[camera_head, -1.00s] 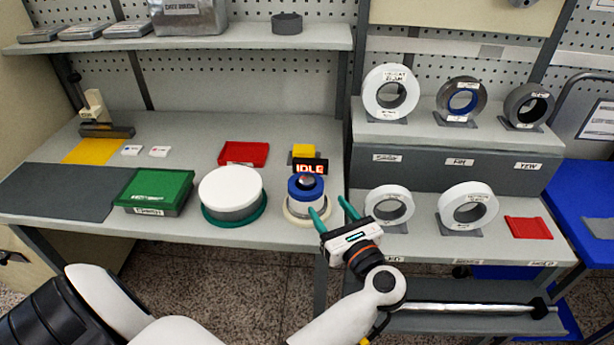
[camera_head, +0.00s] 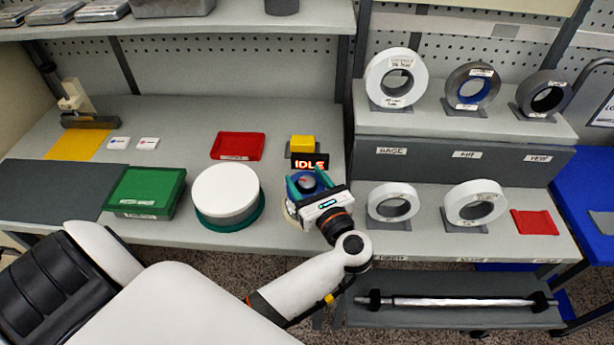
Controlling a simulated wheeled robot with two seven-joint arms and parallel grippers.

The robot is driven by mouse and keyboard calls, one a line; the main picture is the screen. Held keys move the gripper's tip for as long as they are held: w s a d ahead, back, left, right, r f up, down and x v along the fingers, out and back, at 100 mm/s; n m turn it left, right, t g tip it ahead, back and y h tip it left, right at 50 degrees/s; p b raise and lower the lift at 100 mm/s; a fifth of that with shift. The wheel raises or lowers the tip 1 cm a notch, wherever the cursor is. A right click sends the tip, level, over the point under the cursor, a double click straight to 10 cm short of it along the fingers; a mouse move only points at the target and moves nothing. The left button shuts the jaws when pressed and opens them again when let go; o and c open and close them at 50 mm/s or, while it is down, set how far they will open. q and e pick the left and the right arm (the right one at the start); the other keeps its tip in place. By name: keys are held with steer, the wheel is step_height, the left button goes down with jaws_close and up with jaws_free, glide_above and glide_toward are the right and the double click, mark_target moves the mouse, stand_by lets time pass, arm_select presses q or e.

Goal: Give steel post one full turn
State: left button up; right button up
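A round winding spindle stands near the table's front edge, with a pale base, a blue collar (camera_head: 316,185) and a short dark steel post (camera_head: 305,183) at its top. My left gripper (camera_head: 307,180) is over it, its two green fingers apart on either side of the post. Whether the fingers touch it cannot be told. The gripper body hides the spindle's right and lower parts. My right gripper is not in view.
A sign reading IDLE (camera_head: 309,162) and a yellow block (camera_head: 302,144) stand just behind the spindle. A white drum (camera_head: 225,190) on a green base stands left. Upright rolls (camera_head: 392,200) stand on the right. A steel bar (camera_head: 455,302) lies on a low shelf.

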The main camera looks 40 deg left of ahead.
arm_select(q)
steer(key=shift+c, duration=1.1)
steer(key=c, duration=0.8)
steer(key=shift+o, duration=0.2)
steer(key=shift+m+t+h, duration=0.5)
steer(key=shift+m+t, duration=0.2)
steer(key=shift+t, duration=0.1)
